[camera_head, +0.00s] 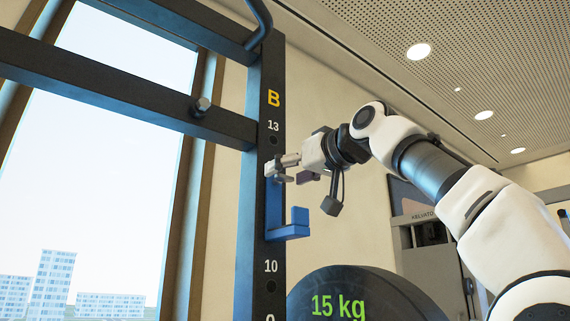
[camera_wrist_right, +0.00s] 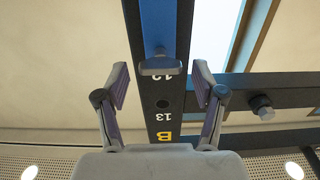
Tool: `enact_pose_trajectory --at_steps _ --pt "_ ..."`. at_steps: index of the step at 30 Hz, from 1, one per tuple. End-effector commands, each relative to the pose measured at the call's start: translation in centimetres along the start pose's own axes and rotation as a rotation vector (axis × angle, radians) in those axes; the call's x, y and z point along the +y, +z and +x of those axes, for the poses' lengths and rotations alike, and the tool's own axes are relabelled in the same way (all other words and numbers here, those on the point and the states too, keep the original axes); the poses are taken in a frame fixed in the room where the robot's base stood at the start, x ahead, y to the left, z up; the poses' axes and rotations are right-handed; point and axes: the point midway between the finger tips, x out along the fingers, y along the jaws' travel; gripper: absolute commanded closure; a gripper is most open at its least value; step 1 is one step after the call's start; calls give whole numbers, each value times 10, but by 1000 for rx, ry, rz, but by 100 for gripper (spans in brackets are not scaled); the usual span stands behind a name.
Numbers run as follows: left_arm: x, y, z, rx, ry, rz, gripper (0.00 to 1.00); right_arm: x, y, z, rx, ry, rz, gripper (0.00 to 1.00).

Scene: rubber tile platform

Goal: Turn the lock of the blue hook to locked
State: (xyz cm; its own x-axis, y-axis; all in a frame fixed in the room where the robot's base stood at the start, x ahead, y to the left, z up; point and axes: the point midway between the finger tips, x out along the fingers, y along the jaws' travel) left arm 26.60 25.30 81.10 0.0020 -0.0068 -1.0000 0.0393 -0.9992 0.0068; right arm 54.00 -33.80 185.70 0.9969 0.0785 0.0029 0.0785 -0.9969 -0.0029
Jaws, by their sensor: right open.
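The blue hook (camera_head: 287,230) is mounted on the dark rack upright, between the marks 13 and 10. Its light grey lock (camera_head: 272,169) sits at the top of the hook, and in the right wrist view the lock (camera_wrist_right: 160,67) lies crosswise below the blue body (camera_wrist_right: 158,25). My right gripper (camera_head: 296,169) comes in from the right, close in front of the lock. In the right wrist view its open fingers (camera_wrist_right: 161,85) stand on either side of the lock, with a gap on both sides. My left gripper is not in view.
The rack upright (camera_head: 260,100) carries the letter B and number marks. Dark crossbars (camera_head: 120,88) run left from it, with a bolt (camera_head: 202,104) on one. A 15 kg weight plate (camera_head: 350,292) stands below my right arm. Open air lies right of the hook.

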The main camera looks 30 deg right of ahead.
Motion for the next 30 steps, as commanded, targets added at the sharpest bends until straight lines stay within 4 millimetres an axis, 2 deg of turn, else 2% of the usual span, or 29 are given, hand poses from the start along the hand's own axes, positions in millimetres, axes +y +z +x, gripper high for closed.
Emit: enact_pose_trajectory --at_steps 1,3,9,10,12,15,30 --pt "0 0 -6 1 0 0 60 0 -3 5 -2 0 1 31" --pt "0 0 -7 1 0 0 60 0 -1 9 -1 0 1 31" --pt "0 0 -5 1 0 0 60 0 1 10 1 0 0 31" --pt "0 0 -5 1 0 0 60 0 1 10 1 0 0 38" --pt "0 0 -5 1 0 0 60 0 1 10 1 0 0 63" --pt "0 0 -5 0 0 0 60 0 1 10 0 0 0 92" --pt "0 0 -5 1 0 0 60 0 1 10 0 1 74 92"
